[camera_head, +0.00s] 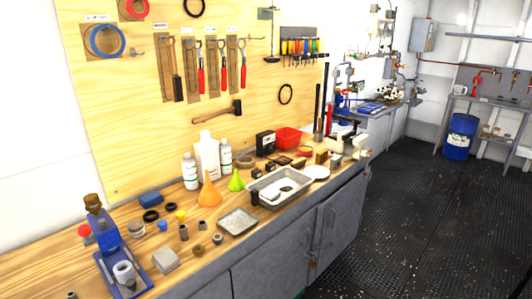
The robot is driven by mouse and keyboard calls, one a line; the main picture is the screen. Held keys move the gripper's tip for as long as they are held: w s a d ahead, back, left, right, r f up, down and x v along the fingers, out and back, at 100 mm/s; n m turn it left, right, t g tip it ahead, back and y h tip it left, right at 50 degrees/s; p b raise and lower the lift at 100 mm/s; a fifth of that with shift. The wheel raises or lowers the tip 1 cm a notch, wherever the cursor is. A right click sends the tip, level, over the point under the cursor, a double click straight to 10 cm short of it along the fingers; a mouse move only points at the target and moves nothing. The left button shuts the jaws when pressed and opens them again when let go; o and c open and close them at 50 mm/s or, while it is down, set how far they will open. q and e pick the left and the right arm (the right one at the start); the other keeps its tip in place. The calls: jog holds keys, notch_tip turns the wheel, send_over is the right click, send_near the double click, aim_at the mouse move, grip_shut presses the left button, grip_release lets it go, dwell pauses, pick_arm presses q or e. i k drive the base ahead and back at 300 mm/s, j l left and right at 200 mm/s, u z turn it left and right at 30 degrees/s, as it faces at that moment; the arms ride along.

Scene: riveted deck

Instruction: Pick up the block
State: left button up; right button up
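Two block-like things lie on the wooden workbench (50,265). A light grey, squarish block (165,260) lies near the front edge, right of a blue stand. A blue, flat, rounded block (150,197) lies farther back near the pegboard. I cannot tell which one the task means. Neither of my grippers shows in the head view.
The blue stand (124,255) rises at the left. A metal tray (238,221), an orange funnel (209,190), bottles (207,155) and a larger tray (268,200) crowd the bench. Small parts lie between. The dark riveted floor (415,220) at right is mostly clear.

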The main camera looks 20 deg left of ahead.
aim_at(321, 156)
jog(key=i+l+u, duration=1.05)
jog(key=l, duration=0.35)
jog(key=i, duration=0.1)
